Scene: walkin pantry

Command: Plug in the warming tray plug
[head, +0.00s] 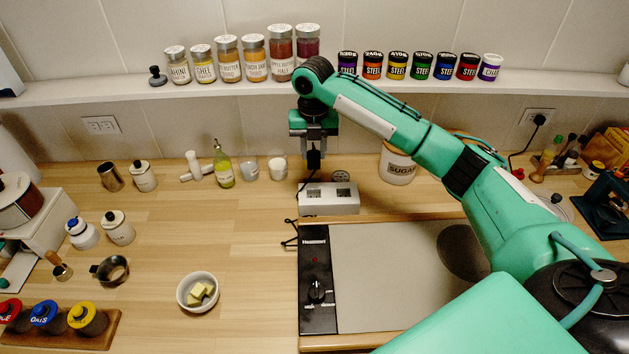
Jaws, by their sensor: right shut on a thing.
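My right gripper (314,149) points down at the back middle of the counter, shut on the black warming tray plug (314,160). The plug is above the rear left part of a white socket box (330,209) with two dark outlets on top; I cannot tell whether it touches the box. A black cord (291,232) runs by the box's left side toward the warming tray (390,252). The tray has a black control panel with a knob (317,290) and lies in front of the box. My right arm covers its right part. My left gripper is not in view.
A shelf (218,92) with jars and tins runs behind my right arm. A sugar canister (397,165) stands right of the gripper, and a white cup (278,168) stands left. A butter bowl (197,291) sits left of the tray. Wood around the bowl is clear.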

